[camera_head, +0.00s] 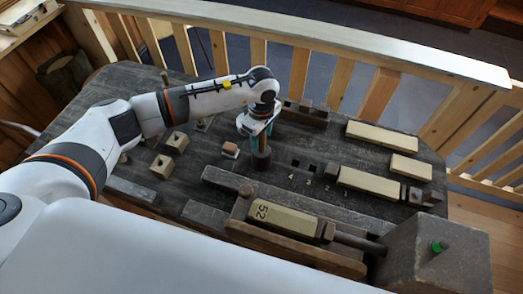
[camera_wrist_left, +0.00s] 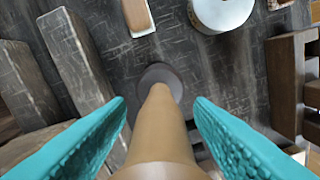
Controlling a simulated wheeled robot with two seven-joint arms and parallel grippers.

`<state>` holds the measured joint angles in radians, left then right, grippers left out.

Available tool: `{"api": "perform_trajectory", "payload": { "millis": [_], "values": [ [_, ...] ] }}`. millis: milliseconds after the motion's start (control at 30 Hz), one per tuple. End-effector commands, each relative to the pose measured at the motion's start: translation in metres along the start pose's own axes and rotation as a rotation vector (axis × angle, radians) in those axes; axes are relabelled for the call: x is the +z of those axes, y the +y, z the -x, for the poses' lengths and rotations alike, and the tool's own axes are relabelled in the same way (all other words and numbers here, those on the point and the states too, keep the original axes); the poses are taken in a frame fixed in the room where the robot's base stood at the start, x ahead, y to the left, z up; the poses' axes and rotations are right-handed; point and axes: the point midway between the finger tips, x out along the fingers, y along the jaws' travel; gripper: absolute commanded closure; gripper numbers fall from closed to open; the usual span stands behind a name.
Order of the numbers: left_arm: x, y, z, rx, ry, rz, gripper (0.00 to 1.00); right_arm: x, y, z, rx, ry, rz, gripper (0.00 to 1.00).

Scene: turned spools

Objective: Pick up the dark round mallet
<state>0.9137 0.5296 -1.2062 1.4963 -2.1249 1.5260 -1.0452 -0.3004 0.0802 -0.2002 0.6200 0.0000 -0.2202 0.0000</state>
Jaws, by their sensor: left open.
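The mallet stands upright on the dark workbench, its dark round head (camera_head: 261,160) down. In the left wrist view its tan handle (camera_wrist_left: 160,135) rises toward the camera, with the dark head (camera_wrist_left: 161,76) below on the bench. My left gripper (camera_head: 259,130) is above the head, pointing down. In the left wrist view the teal fingers of the left gripper (camera_wrist_left: 160,102) are open, one on each side of the handle, with gaps showing. In the head view the gripper hides most of the handle. My right gripper is not in view.
A small white-and-brown block (camera_head: 230,150) lies just left of the mallet. Pale wooden blocks (camera_head: 177,142) lie further left. A clamped block marked 52 (camera_head: 283,220) and a grey box (camera_head: 435,248) are in front. Long pale blocks (camera_head: 382,136) lie right. A railing runs behind.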

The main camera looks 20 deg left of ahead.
Motion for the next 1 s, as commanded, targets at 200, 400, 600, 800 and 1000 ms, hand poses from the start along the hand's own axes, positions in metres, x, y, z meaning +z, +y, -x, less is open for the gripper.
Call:
{"api": "perform_trajectory", "payload": {
  "millis": [200,400,600,800,1000],
  "values": [
    [0.0,0.0,0.0,0.0,0.0,0.0,0.67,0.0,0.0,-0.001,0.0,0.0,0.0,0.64],
    [0.0,0.0,0.0,0.0,0.001,0.001,0.99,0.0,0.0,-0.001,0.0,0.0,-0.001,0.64],
    [0.0,-0.001,0.001,-0.001,0.001,0.001,1.0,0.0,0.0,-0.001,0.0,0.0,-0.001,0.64],
    [0.001,-0.002,0.009,-0.005,0.001,0.002,1.0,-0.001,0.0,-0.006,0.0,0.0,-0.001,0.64],
    [0.001,-0.002,0.045,-0.009,-0.001,0.0,1.0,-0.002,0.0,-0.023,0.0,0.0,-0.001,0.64]
  ]
}}
